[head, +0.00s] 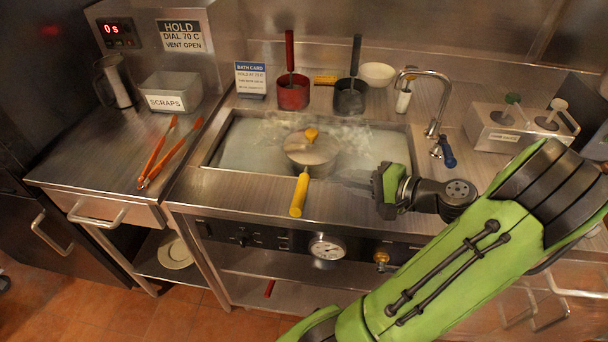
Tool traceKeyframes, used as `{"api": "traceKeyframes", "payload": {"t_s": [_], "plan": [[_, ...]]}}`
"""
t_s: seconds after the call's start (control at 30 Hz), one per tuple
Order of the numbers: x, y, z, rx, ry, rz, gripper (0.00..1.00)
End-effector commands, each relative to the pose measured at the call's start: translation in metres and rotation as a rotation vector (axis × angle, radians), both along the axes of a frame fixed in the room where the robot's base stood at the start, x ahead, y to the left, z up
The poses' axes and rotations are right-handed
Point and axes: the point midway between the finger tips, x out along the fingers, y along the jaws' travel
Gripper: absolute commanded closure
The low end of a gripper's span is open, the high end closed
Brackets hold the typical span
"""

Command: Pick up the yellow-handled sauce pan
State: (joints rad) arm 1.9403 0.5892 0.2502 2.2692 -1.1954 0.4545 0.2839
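The yellow-handled sauce pan (325,168) sits in the steaming water bath (236,158). A metal lid (308,152) with a yellow knob covers it. Its yellow handle (299,196) points toward me and reaches over the bath's front rim. My gripper (358,184) is to the right of the pan, near the bath's front right corner, pointing left. It is apart from the handle, and nothing is visible in it. Its fingers are too small and dark to tell how far apart they are.
Behind the bath stand a red pot (293,94), a black pot (350,99), a white bowl (377,74) and a card (250,80). A curved faucet (438,100) rises at the right. Orange tongs (158,153) lie on the left counter beside the scraps bin (170,93).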

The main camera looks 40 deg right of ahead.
Motion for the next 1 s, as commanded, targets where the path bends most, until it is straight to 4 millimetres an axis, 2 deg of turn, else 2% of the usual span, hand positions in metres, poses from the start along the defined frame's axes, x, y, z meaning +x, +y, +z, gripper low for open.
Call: {"api": "traceKeyframes", "payload": {"t_s": [0.03,0.2,0.37,0.6,0.83,0.97,1.0], "plan": [[0.012,0.004,-0.009,0.001,0.001,0.005,0.8],[0.046,0.01,-0.02,-0.001,0.001,0.005,0.8],[0.063,0.014,-0.025,-0.002,0.002,0.005,0.8],[0.101,0.022,-0.037,-0.002,0.001,0.003,0.8],[0.104,0.022,-0.036,-0.001,0.003,0.001,0.8],[0.104,0.022,-0.036,-0.001,0.003,0.001,0.98],[0.104,0.022,-0.036,-0.001,0.003,0.001,1.0]]}}
